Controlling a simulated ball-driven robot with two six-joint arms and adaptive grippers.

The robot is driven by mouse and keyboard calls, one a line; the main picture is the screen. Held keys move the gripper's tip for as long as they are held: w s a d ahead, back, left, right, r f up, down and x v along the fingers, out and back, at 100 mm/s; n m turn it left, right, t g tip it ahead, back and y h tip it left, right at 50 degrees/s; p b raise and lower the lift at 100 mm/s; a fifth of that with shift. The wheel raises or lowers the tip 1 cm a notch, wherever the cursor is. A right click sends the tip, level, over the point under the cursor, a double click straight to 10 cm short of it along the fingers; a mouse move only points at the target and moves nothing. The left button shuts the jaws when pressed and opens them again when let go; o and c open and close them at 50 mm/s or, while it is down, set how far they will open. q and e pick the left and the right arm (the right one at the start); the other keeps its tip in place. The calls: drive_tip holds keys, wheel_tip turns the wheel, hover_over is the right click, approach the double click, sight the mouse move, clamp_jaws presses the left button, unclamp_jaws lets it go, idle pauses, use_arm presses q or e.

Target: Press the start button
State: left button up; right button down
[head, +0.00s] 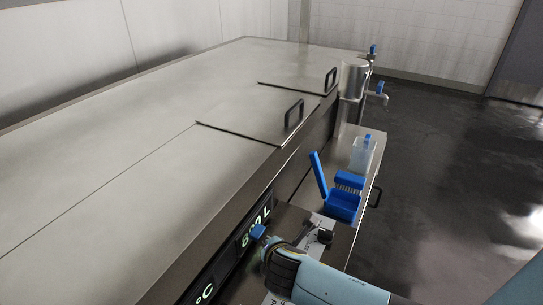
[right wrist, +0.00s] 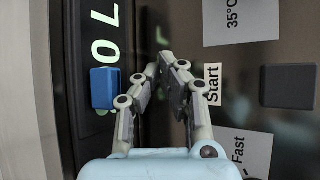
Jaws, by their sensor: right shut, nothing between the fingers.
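A white "Start" label (right wrist: 213,85) shows in the right wrist view, just right of my right gripper's fingers. A dark square button or block (right wrist: 290,87) sits right of the label, and a dark block (head: 325,237) also shows in the head view. A blue block (right wrist: 104,88) sits left of the fingers, and it shows in the head view (head: 258,231). I cannot tell which block is the start button. My right gripper (right wrist: 166,60) is shut and empty, over the panel between the two blocks. Whether it touches the panel is unclear. My left gripper is not in view.
White sheets reading "35°C" (right wrist: 240,20) and "Fast" (right wrist: 240,155) lie on the panel. A lit display (head: 256,226) is on the vat's side. The large steel vat (head: 110,150) fills the left. A blue brush holder (head: 341,207) and clear bottle (head: 362,155) stand beyond.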

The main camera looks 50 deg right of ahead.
drive_tip(key=shift+f, duration=0.35)
